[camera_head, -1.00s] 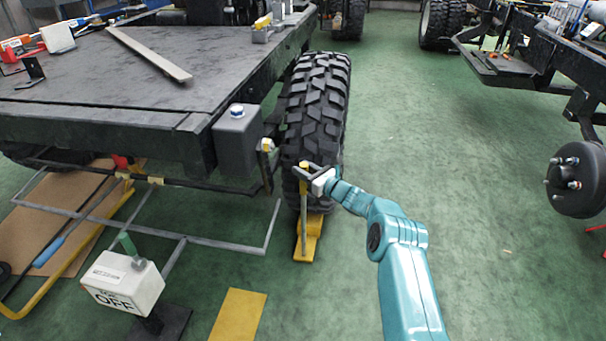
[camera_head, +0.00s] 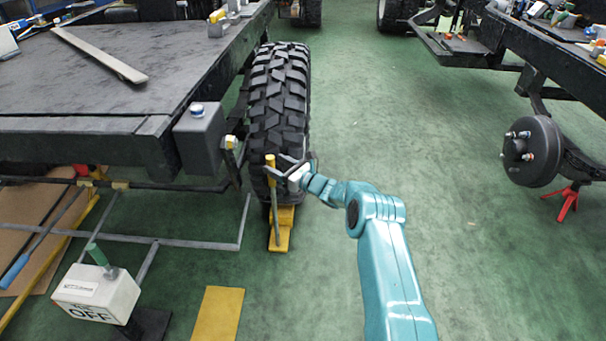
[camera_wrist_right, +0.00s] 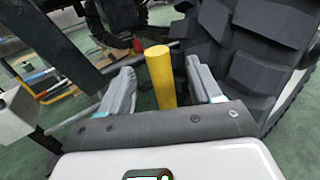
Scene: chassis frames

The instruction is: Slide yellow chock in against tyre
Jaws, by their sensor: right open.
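The yellow chock (camera_head: 282,236) lies on the green floor at the near foot of the big black tyre (camera_head: 279,105). From the head I cannot tell whether it touches the tread. An upright post with a yellow top (camera_head: 270,166) rises at the chock. My right gripper (camera_head: 279,170) is at the post's upper part, close to the tyre. In the right wrist view the yellow post (camera_wrist_right: 160,76) stands between the fingers of my open right gripper (camera_wrist_right: 162,88), with gaps on both sides, nearer the right finger. My left gripper is out of view.
The dark vehicle chassis (camera_head: 90,90) and a grey box (camera_head: 199,140) are left of the tyre. A white OFF box (camera_head: 97,292) and a yellow floor plate (camera_head: 217,315) are in front. Open green floor lies right, towards a hub (camera_head: 531,151) and red stand (camera_head: 568,203).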

